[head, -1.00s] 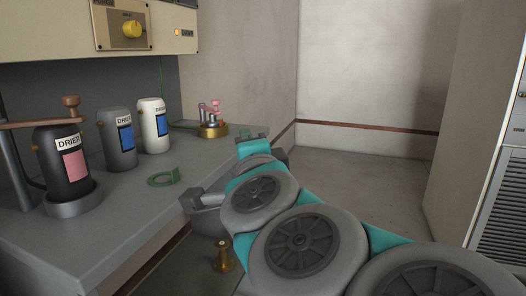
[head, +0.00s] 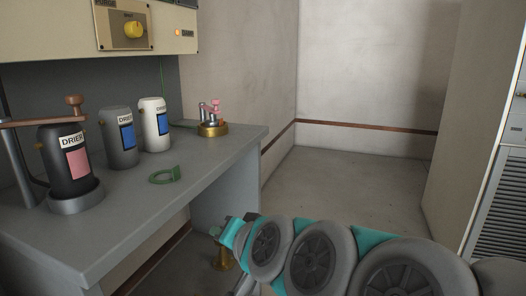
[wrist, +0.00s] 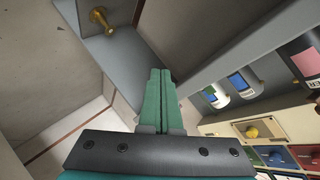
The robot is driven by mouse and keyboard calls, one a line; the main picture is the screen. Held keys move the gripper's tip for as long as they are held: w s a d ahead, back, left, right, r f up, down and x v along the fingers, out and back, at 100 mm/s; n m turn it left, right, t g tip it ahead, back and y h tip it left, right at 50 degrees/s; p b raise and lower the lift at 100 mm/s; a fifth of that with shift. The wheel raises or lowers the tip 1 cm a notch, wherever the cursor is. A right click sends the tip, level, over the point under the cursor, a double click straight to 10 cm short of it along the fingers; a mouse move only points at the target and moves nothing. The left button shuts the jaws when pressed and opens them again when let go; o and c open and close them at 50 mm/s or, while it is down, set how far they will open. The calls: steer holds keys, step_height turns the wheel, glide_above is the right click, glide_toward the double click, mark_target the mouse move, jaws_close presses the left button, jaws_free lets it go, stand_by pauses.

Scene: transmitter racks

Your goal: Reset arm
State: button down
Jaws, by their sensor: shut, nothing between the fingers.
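My arm reaches in from the lower right in the head view, with my gripper (head: 222,228) at its far end, partly hidden by my own links. It is beside the front right edge of the grey bench (head: 130,235), below the bench top. In the wrist view the green fingers of my gripper (wrist: 160,72) are together with nothing between them.
On the bench stand a black drier (head: 68,165), a grey drier (head: 118,138) and a white drier (head: 154,125). A green ring-shaped piece (head: 165,175) and a brass-based fitting (head: 212,128) are there too. Open floor (head: 340,185) lies right of the bench.

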steer(key=s+d+f+n+g+h, duration=0.2)
steer(key=s+d+f+g, duration=0.25)
steer(key=f, duration=0.45)
steer(key=s+d+f+g+h, duration=0.2)
steer(key=s+d+f+g, duration=0.2)
steer(key=s+d, duration=0.4)
steer(key=s+d+f+n+g+h, duration=0.1)
steer(key=s+d+f+g+h, duration=0.2)
steer(key=s+d+f, duration=0.4)
steer(key=s+d, duration=0.2)
steer(key=d, duration=0.1)
steer(key=shift+s+g, duration=0.15)
steer(key=shift+g, duration=0.2)
